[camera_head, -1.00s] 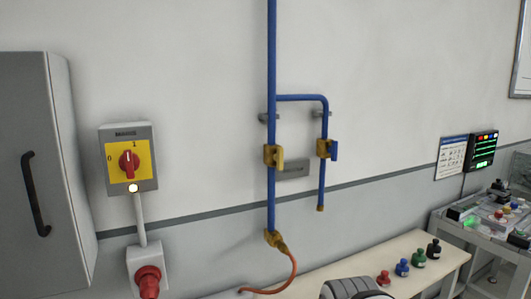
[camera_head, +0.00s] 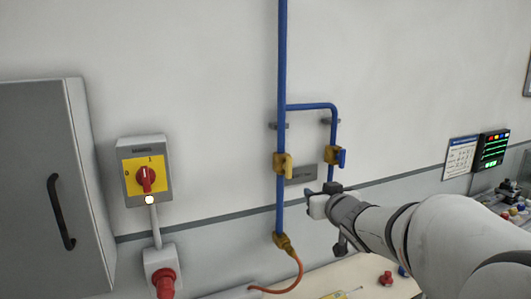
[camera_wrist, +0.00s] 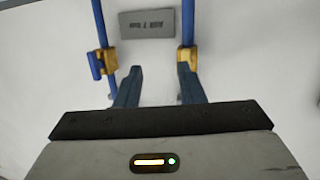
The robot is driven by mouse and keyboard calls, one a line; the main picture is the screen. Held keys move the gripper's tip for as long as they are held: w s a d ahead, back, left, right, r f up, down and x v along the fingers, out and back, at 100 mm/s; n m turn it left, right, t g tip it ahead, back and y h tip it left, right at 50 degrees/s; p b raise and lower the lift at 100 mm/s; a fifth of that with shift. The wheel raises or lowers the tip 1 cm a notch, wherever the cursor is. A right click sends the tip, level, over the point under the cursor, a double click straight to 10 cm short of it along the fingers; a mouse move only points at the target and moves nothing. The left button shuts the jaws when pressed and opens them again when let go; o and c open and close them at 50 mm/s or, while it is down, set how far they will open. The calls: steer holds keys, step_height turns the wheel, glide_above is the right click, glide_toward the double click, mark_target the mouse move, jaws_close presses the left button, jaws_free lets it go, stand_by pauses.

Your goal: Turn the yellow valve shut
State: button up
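The yellow valve (camera_head: 288,163) sits on the left vertical blue pipe. Its yellow lever lies roughly along the pipe. A similar valve with a blue lever (camera_head: 341,157) is on the shorter branch pipe to the right. My gripper (camera_head: 311,193) is in front of the wall, below and between the two valves. In the wrist view my gripper (camera_wrist: 160,70) is open and empty. There the yellow valve (camera_wrist: 187,58) appears beyond the right fingertip, and the blue-levered valve (camera_wrist: 95,66) is at the left. I cannot tell whether a finger touches the yellow valve.
A grey label plate (camera_head: 301,174) is between the pipes. An orange hose (camera_head: 293,278) hangs from the left pipe. A red-yellow switch (camera_head: 146,180) and grey cabinet (camera_head: 45,190) are at left. A bench (camera_head: 370,272) with small objects stands below.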

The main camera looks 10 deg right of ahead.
mark_target(290, 162)
steer(key=w+a+r+y, duration=0.1)
steer(key=w, duration=0.2)
steer(key=w+a+r+n+y+p, duration=0.1)
steer(key=w+a+r, duration=0.1)
steer(key=w, duration=0.1)
steer(key=w+a+r+n+t+y+p, duration=0.1)
steer(key=w+y, duration=0.1)
steer(key=w, duration=0.1)
steer(key=shift+a+r, duration=0.25)
steer(key=shift+a, duration=0.1)
steer(key=shift+c, duration=0.3)
jaws_close()
steer(key=shift+a, duration=0.1)
